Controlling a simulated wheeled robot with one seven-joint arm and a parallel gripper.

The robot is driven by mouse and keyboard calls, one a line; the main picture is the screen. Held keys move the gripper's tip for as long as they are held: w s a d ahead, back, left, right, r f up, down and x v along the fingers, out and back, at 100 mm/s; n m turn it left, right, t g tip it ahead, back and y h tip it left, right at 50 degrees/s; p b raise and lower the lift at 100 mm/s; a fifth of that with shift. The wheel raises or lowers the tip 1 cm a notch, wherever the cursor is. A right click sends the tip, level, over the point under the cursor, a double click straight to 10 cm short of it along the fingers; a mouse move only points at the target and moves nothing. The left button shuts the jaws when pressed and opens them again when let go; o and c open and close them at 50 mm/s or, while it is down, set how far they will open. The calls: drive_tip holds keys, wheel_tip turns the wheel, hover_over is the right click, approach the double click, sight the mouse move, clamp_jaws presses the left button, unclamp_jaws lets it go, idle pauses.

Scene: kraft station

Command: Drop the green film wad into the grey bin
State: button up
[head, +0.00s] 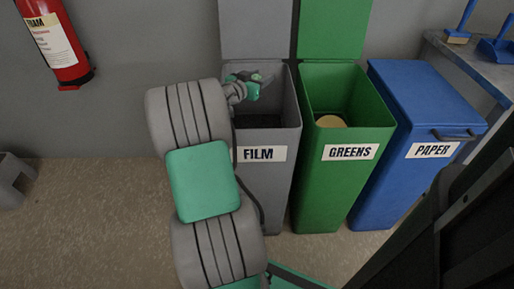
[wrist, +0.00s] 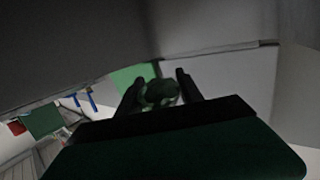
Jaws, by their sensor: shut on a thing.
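The grey bin (head: 265,185), labelled FILM, stands open at the left of the row of bins with its lid up against the wall. My gripper (head: 256,83) is over the bin's open mouth, near its back left. It is shut on the green film wad (head: 253,91). The wad shows as a dark green lump (wrist: 160,92) between the two dark fingers in the wrist view. My arm and hand hide part of the bin's left rim.
A green bin (head: 322,185) labelled GREENS stands open just right, with a pale yellowish thing (head: 331,121) inside. A closed blue bin (head: 410,100) labelled PAPER is beyond it. A table (head: 480,65) with blue tools is at the right. A red extinguisher (head: 55,40) hangs at the left.

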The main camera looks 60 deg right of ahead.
drive_tip(key=shift+f, duration=0.15)
drive_tip(key=o, duration=1.4)
drive_tip(key=r, duration=0.1)
drive_tip(key=r+p, duration=0.1)
drive_tip(key=r, duration=0.1)
drive_tip(key=r+p, duration=0.1)
drive_tip(key=shift+s+a+r, duration=0.15)
drive_tip(key=shift+a+r, duration=0.2)
drive_tip(key=shift+a, duration=0.05)
drive_tip(key=a+r, duration=0.1)
drive_tip(key=s+a+r, duration=0.1)
drive_tip(key=a+r+p, duration=0.1)
drive_tip(key=r, duration=0.1)
drive_tip(key=shift+s, duration=0.25)
drive_tip(key=s+a+r, duration=0.1)
drive_tip(key=a, duration=0.2)
drive_tip(key=s+a+r+p, duration=0.1)
drive_tip(key=s+a+r, duration=0.1)
drive_tip(key=a, duration=0.1)
drive_tip(key=s+a+r+p, duration=0.1)
drive_tip(key=a, duration=0.2)
drive_tip(key=shift+s+r, duration=0.15)
drive_tip(key=shift+r, duration=0.1)
